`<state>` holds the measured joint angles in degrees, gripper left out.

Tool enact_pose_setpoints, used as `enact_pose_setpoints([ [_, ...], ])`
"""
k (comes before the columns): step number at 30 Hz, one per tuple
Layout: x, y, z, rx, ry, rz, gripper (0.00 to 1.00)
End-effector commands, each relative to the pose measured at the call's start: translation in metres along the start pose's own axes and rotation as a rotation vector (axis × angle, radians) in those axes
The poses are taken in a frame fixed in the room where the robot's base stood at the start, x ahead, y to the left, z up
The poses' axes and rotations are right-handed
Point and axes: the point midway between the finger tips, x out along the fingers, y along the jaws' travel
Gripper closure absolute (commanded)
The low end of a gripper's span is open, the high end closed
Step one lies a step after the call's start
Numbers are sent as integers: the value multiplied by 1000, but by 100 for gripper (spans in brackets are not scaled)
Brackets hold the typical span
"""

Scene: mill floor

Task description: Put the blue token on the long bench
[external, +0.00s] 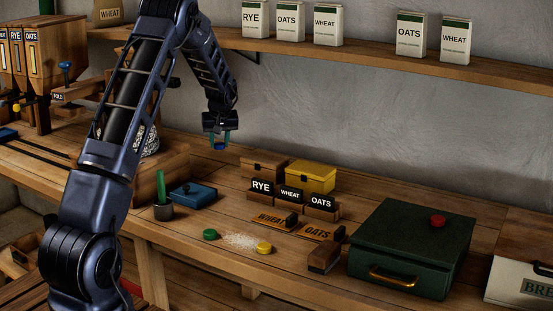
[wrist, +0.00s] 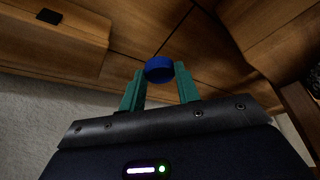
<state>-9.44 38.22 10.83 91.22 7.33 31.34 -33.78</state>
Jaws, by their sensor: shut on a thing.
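My gripper (external: 220,141) hangs above the long bench (external: 190,250), in front of the grey wall. Its teal fingers are shut on the blue token (external: 220,147). In the wrist view the blue token (wrist: 159,69) is a small round disc between the fingertips, with bench wood beyond it. The token is clear of the bench top, which runs across the external view. A green token (external: 210,234) and a yellow token (external: 264,247) lie on the bench beside a patch of pale grains.
A blue box (external: 193,194) and a dark cup (external: 163,211) with a green stick stand at the left. Label blocks (external: 290,194), a yellow box (external: 310,177) and a dark green case (external: 411,246) with a red token (external: 437,221) stand right. A shelf (external: 365,63) runs above.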

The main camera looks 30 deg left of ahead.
Motion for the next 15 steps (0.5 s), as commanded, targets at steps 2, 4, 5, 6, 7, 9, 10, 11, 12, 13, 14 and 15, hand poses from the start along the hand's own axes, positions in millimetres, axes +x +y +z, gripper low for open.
enact_pose_setpoints([
  [2, 16, 0, 7, 1, -2, -1, 89],
  [4, 28, 0, 12, 1, -2, -2, 89],
  [5, 32, 0, 13, 0, -1, -1, 89],
  [6, 37, 0, 15, 0, 0, 0, 89],
  [7, 40, 0, 17, 1, 0, -1, 89],
  [9, 45, 0, 19, 1, 0, -1, 89],
  [10, 47, 0, 19, 1, 0, 0, 89],
  [11, 48, 0, 20, 1, 0, 0, 89],
  [12, 49, 0, 20, 1, 0, 0, 89],
  [13, 50, 0, 21, 1, 0, 0, 89],
  [14, 52, 0, 21, 1, 0, 0, 89],
  [15, 55, 0, 23, 1, 0, 0, 89],
])
